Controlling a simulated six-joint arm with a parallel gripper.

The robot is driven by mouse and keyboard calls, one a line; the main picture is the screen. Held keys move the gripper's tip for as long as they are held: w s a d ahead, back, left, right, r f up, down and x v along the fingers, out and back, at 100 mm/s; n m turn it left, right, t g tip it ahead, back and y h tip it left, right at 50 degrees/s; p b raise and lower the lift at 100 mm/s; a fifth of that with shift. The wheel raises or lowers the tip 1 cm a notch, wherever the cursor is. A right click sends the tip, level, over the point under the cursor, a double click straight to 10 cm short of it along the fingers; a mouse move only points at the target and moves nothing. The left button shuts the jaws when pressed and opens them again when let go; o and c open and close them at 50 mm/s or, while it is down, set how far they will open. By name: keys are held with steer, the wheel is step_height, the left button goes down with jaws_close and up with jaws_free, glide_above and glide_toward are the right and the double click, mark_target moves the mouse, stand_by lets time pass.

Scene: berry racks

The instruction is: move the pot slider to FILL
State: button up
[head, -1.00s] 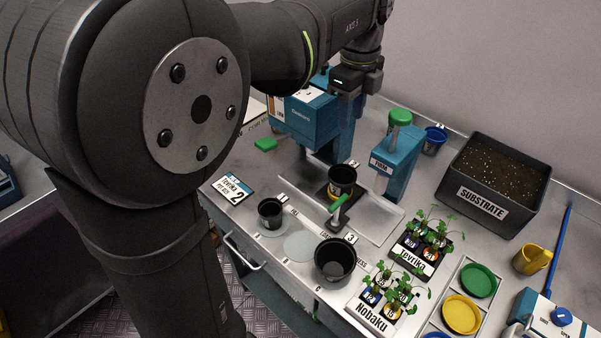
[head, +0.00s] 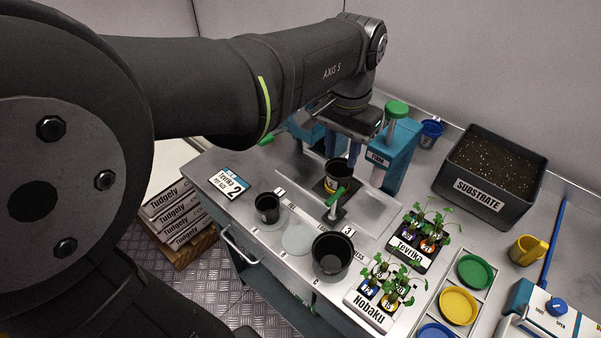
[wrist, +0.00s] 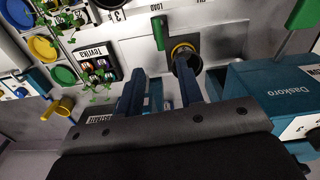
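The pot slider (head: 345,212) sits on the metal track with a black pot (head: 338,171) on it and a green handle (head: 337,197) at its front. In the wrist view the green handle (wrist: 158,32) stands beyond my fingertips, and the pot (wrist: 184,52) is close to the right finger. My gripper (head: 341,152) is above and behind the pot in the head view. Its two blue fingers (wrist: 161,72) are apart with nothing between them. The LOAD label shows beside the handle in the wrist view; the FILL position cannot be read clearly.
The blue press station (head: 396,158) with a green knob stands close to the gripper. A blue Daskoro machine (wrist: 270,92) is on the right in the wrist view. Empty pots (head: 332,256), seedling trays (head: 409,238) and the substrate box (head: 490,176) surround the track.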

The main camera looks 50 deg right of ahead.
mark_target(332, 215)
steer(key=shift+n, duration=0.4)
step_height(332, 215, down, 18)
steer(key=shift+s+a+r, duration=0.1)
steer(key=shift+a+r, duration=0.05)
steer(key=shift+r, duration=0.05)
jaws_close()
